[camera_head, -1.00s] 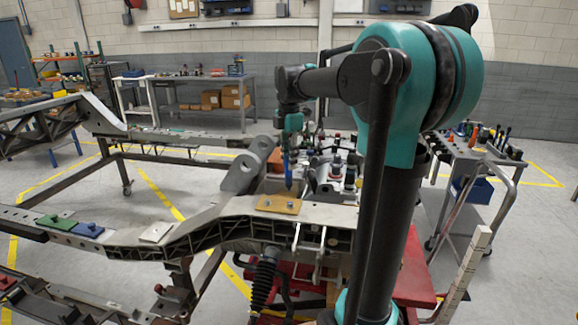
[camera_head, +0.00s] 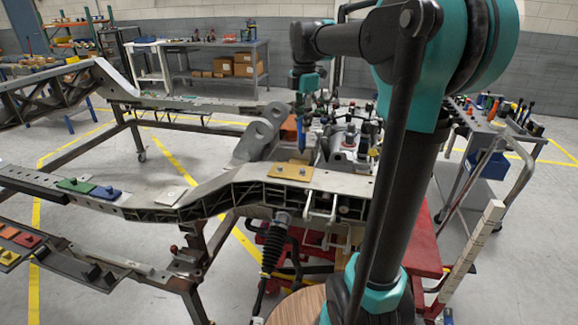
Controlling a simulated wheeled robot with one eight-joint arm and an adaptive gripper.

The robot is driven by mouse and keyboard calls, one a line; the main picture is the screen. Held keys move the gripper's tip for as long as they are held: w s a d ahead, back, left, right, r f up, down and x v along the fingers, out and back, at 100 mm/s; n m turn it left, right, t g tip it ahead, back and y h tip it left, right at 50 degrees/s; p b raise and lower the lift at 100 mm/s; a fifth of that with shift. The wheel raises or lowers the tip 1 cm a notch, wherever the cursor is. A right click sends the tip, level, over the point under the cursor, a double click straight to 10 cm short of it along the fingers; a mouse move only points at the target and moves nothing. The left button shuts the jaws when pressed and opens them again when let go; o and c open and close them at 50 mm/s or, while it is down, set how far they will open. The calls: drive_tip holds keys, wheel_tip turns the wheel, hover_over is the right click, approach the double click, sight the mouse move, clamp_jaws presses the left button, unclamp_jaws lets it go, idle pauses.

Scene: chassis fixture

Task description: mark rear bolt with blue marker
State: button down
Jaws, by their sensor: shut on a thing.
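My gripper (camera_head: 304,98) is shut on a blue marker (camera_head: 302,134) and holds it upright with the tip down. The marker is above and just behind a yellow plate (camera_head: 290,173) on the top of the grey chassis rail (camera_head: 235,187). Small bolts show on the yellow plate, too small to make out any marks. A gap shows in the picture between the marker tip and the bolts. Green (camera_head: 74,185) and blue (camera_head: 105,193) plates with bolts sit on the rail at the left, and a bare pale plate (camera_head: 170,196) lies between.
A grey bracket with round lugs (camera_head: 258,140) stands left of the marker. Several parts crowd the area behind and right of it. A red cart (camera_head: 424,250) stands under the rail. A tool trolley (camera_head: 490,145) is at the right, and a workbench (camera_head: 215,65) is at the back.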

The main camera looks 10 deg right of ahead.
drive_tip(key=w+a+f, duration=0.3)
drive_tip(key=a+f, duration=0.1)
drive_tip(key=a, duration=0.3)
drive_tip(key=shift+a+f, duration=0.2)
drive_tip(key=shift+f, duration=0.2)
idle(0.4)
drive_tip(key=shift+f, duration=0.55)
idle(1.0)
drive_tip(key=shift+s+d, duration=0.2)
drive_tip(key=shift+d, duration=0.3)
idle(0.5)
drive_tip(key=shift+w+a+f, duration=0.1)
drive_tip(key=shift+w+a, duration=0.05)
drive_tip(key=shift+a, duration=0.35)
idle(0.5)
wheel_tip(320, 180, up, 6)
idle(0.8)
idle(0.4)
